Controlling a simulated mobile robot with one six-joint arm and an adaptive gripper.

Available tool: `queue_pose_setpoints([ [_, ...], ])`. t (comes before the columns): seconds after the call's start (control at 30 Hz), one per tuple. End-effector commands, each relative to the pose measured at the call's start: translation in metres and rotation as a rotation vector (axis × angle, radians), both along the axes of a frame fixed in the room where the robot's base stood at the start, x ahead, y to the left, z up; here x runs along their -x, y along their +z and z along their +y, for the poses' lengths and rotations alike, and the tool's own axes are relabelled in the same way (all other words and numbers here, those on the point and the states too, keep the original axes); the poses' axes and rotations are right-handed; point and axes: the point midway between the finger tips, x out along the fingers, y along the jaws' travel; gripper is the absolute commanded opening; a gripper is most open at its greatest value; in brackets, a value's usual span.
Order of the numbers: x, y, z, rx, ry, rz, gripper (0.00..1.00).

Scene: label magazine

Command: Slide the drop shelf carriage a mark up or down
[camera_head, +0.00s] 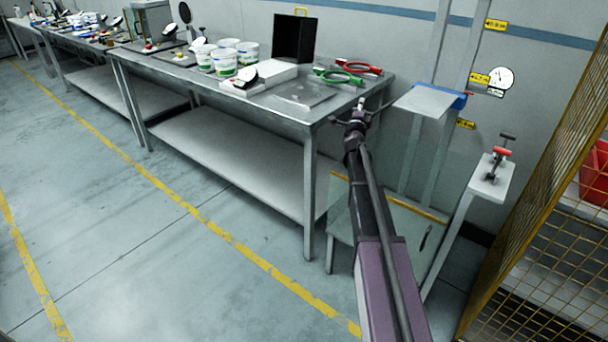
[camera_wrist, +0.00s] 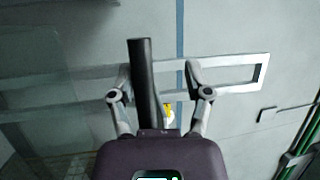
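The drop shelf carriage is a blue block (camera_head: 459,101) with a flat grey shelf (camera_head: 424,100), mounted on two upright grey rails (camera_head: 441,35) at the wall. A small red part shows at its right end. Yellow labels sit beside the rails: an upper one (camera_head: 496,25), a middle one (camera_head: 479,78) near carriage height and a lower one (camera_head: 465,124). My gripper (camera_head: 362,104) is left of the shelf, apart from it. In the wrist view its fingers (camera_wrist: 158,80) are spread, with a dark rod between them; I cannot tell what the rod belongs to. The carriage is not clearly visible there.
A long workbench (camera_head: 315,112) with tubs, a black box (camera_head: 295,38) and red and green rings stands left of my gripper. A post with a red-handled clamp (camera_head: 499,153) and a yellow mesh fence (camera_head: 540,180) stand right. A round dial (camera_head: 501,76) hangs behind. Floor at left is clear.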

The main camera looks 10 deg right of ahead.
Motion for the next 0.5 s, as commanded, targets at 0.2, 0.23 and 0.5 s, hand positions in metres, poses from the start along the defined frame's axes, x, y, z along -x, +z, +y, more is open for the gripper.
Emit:
queue_pose_setpoints([
  [0.2, 0.0, 0.023, 0.0, 0.0, -0.001, -0.001, 0.6],
  [0.23, 0.0, 0.026, 0.0, 0.0, -0.001, -0.001, 0.6],
  [0.5, 0.003, 0.042, 0.001, 0.0, 0.0, -0.001, 0.6],
])
